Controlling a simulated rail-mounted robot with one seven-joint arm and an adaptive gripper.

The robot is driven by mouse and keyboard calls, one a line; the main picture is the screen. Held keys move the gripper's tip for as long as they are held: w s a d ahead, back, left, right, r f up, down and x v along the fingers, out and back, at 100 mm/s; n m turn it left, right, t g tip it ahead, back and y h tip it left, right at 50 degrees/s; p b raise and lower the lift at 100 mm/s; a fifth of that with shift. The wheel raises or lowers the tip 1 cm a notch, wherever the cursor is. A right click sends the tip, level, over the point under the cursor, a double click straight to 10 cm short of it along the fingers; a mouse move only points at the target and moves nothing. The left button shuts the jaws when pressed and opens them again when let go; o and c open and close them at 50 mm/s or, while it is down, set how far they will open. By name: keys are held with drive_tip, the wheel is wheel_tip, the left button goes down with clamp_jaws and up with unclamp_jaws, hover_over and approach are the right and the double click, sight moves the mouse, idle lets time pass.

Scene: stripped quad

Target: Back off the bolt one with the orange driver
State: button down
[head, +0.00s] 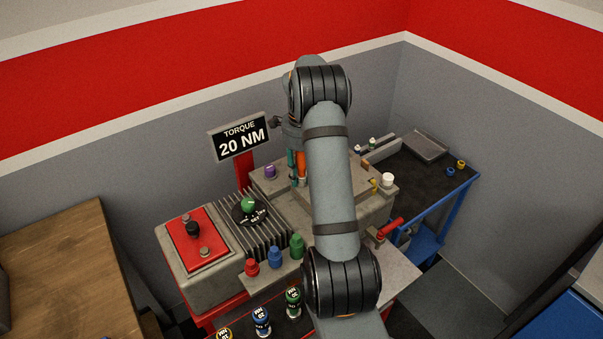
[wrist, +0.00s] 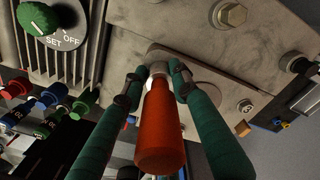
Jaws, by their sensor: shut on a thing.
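My gripper (wrist: 157,76) has green-wrapped fingers, shut on the orange driver (wrist: 160,130) near its grey head end. The driver also shows in the head view (head: 301,164), upright over the grey machine block (head: 268,185), partly behind my arm. In the wrist view the driver's head meets or hovers just over a round grey spot on the block; I cannot tell which. Any bolt under it is hidden. A hex bolt (wrist: 229,14) with a washer and a smaller bolt head (wrist: 245,106) show elsewhere on the block. I cannot tell which bolt is number one.
A green dial (head: 248,206) sits on the finned housing. Red, blue (head: 275,257) and green sockets stand at the front. A torque sign (head: 241,137) reads 20 NM at the back. A purple knob (head: 270,171) is left of the driver. A blue cart (head: 432,180) stands right.

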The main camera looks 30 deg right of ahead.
drive_tip(key=shift+n, duration=1.1)
drive_tip(key=shift+r, duration=0.1)
drive_tip(key=shift+r+p, duration=0.7)
drive_tip(key=shift+p, duration=0.05)
drive_tip(key=shift+f+m+b, duration=0.15)
drive_tip(key=shift+m+b, duration=0.25)
drive_tip(key=m+b, duration=0.1)
drive_tip(key=m, duration=0.2)
drive_tip(key=shift+b, duration=0.3)
drive_tip(key=m+b, duration=0.2)
drive_tip(key=m, duration=0.2)
drive_tip(key=shift+m, duration=0.7)
